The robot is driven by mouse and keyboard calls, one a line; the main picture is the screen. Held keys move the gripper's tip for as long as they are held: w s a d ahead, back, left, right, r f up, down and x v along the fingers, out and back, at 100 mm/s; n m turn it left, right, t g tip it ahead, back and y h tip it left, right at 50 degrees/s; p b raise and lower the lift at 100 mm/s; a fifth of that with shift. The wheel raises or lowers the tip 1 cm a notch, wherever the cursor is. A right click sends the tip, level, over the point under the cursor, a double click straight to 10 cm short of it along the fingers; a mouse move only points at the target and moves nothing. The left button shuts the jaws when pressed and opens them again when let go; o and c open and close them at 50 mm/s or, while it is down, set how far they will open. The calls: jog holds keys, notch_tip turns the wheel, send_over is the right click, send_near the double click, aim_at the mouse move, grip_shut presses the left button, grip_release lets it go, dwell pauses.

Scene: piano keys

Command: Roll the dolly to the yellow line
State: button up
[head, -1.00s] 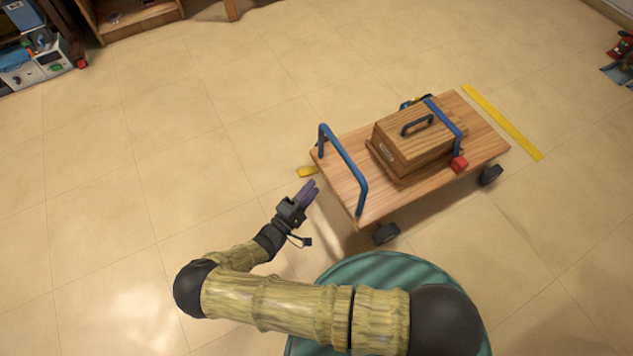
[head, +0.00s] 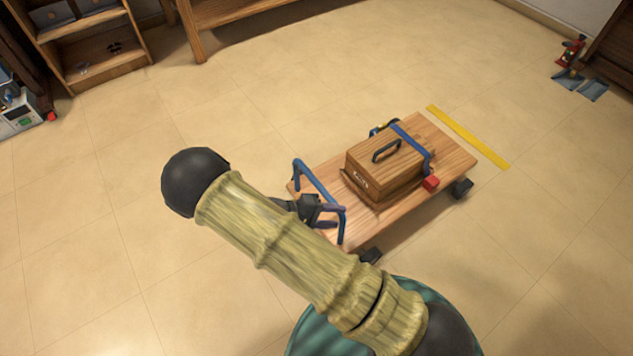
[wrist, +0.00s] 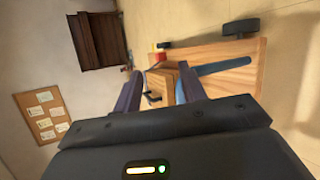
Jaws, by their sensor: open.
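The dolly (head: 448,160) is a flat wooden platform on dark wheels, with a blue push handle (head: 320,187) at its near left end. A wooden box (head: 382,165) with a dark handle sits on it under a blue strap (head: 412,147). The yellow line (head: 467,136) lies on the floor just past the dolly's far right end, with a gap of floor between. My gripper (head: 332,213) is open at the blue handle; whether it touches is unclear. In the wrist view, the handle (wrist: 226,66) shows beside the right finger of my gripper (wrist: 162,88).
The tiled floor is clear around the dolly and line. A red object with grey-blue plates (head: 580,84) stands at the far right. Wooden shelving (head: 90,45) and a wooden table (head: 240,12) stand at the back.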

jog(key=s+d+r+m+y+p, duration=0.2)
jog(key=d+r+y, duration=0.2)
jog(key=r, duration=0.5)
jog(key=s+d+r+m+y+p, duration=0.1)
jog(key=s+d+r+y+p, duration=0.1)
jog(key=r, duration=0.8)
jog(key=s+d+r+m+y+p, duration=0.2)
jog(key=d+r+y, duration=0.3)
jog(key=r, duration=0.5)
jog(key=shift+d+m+y, duration=0.3)
jog(key=shift+d+y, duration=0.05)
jog(key=shift+y, duration=0.45)
jog(key=shift+c, duration=0.5)
jog(key=shift+d, duration=0.1)
